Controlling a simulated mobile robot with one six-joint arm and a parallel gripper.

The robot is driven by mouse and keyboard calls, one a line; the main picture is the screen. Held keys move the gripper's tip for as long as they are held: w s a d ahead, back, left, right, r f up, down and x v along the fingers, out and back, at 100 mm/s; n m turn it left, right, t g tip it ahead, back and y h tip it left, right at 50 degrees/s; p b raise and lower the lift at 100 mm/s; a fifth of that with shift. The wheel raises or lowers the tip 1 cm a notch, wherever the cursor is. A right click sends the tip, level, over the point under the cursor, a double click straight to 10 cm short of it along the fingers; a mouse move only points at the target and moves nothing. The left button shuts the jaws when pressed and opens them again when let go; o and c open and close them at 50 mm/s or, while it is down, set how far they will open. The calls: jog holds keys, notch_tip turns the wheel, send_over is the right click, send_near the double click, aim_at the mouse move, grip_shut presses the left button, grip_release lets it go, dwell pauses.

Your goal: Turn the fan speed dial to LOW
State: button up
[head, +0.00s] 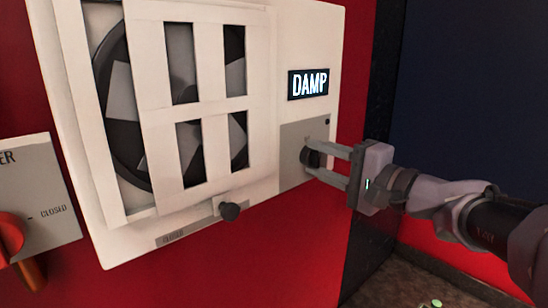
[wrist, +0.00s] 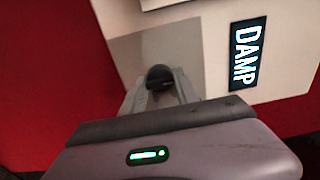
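The fan speed dial is a dark round knob (head: 311,157) on a grey plate (head: 296,180) at the lower right of the white fan panel. My gripper (head: 318,158) reaches in from the right with its fingers at the dial, one above and one below it. In the wrist view the dial (wrist: 159,77) sits between the two fingertips (wrist: 160,85). Whether the fingers press on it is hard to tell. The dial's speed marks are too small or hidden to read. A lit display (head: 309,84) above the plate reads DAMP.
The fan (head: 120,100) sits behind white slats left of the dial. A small black knob (head: 230,211) sticks out below it, near a label. A red handle (head: 10,236) on a grey plate marked CLOSED is at far left. A dark wall stands at right.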

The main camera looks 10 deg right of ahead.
grip_shut()
jog(key=shift+m, duration=0.3)
jog(key=shift+f+m+b, duration=0.1)
jog(key=shift+m+b, duration=0.45)
jog(key=shift+m, duration=0.55)
jog(key=m, duration=0.2)
jog(key=shift+m, duration=0.3)
jog(key=m, duration=0.6)
jog(key=shift+p, duration=0.35)
jog(key=shift+m, duration=0.3)
